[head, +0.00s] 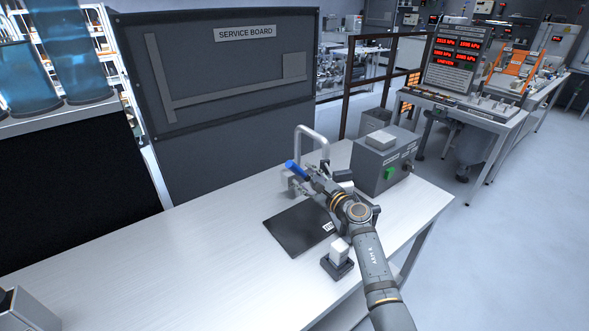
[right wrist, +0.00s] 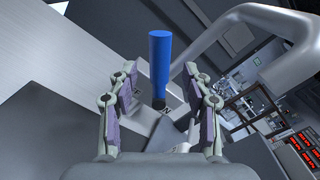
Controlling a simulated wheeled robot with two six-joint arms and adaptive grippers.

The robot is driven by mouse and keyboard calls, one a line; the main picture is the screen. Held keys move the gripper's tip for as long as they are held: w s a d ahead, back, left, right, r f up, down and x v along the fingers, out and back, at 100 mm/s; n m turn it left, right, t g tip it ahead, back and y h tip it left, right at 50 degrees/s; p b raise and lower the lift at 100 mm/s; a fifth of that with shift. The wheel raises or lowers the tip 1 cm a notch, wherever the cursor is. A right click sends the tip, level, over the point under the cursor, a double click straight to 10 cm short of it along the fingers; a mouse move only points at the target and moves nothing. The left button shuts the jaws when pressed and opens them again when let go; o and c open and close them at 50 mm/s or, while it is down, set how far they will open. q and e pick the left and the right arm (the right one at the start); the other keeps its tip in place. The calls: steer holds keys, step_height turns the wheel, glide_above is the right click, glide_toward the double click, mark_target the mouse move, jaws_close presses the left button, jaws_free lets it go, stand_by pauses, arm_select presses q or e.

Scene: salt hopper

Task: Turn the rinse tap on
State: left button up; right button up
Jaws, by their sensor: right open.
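The rinse tap has a blue lever handle (head: 297,169) and a grey bent spout (head: 310,130) rising from the white table. My right gripper (head: 306,177) is at the handle. In the right wrist view, the blue handle (right wrist: 160,60) stands between the open fingers of my right gripper (right wrist: 160,82), with visible gaps on both sides. The grey spout (right wrist: 243,55) curves past to the right there. My right arm and gripper hide part of the tap's base in the head view. My left gripper is not in view.
A grey control box (head: 384,165) with a green button stands right of the tap. A black mat (head: 290,236) lies in front, and a white block on a dark base (head: 338,260) sits near the table edge. The service board (head: 225,75) rises behind.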

mark_target(297, 170)
steer(key=b+x, duration=0.1)
steer(key=x, duration=0.4)
steer(key=shift+f, duration=0.15)
steer(key=shift+w+a, duration=0.35)
steer(key=shift+w, duration=0.15)
steer(key=shift+c, duration=0.3)
jaws_close()
